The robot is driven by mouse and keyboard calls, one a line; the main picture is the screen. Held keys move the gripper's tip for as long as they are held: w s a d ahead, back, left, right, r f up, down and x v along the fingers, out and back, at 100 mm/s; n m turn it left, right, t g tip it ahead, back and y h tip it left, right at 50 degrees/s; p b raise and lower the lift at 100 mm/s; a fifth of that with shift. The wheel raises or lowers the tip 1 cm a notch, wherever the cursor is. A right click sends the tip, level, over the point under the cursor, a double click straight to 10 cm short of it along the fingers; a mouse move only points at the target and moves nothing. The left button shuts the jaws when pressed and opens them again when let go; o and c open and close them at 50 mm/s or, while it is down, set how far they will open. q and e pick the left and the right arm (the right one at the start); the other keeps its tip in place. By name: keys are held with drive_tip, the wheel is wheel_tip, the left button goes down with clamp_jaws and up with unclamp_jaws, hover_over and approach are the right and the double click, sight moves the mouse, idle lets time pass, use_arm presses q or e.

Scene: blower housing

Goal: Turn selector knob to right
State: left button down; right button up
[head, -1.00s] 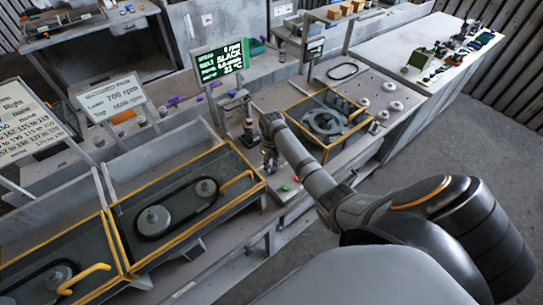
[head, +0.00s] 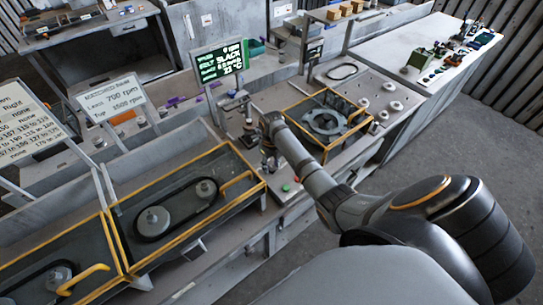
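My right arm comes in from the lower right, and its gripper (head: 269,162) points down at the control strip between the belt bay and the yellow-framed housing. The gripper is small and dark here, and I cannot tell whether its fingers are open or shut. I cannot make out the selector knob; the gripper and wrist cover part of the strip where controls sit. A green button (head: 286,187) shows on the strip just in front of the gripper. My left gripper is not in view.
A belt bay with a yellow rail (head: 190,150) lies to the left. A round blower housing (head: 325,121) sits in a yellow frame to the right. A dark post (head: 249,132) stands close to the gripper's left.

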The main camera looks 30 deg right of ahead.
drive_tip(key=shift+o, duration=0.8)
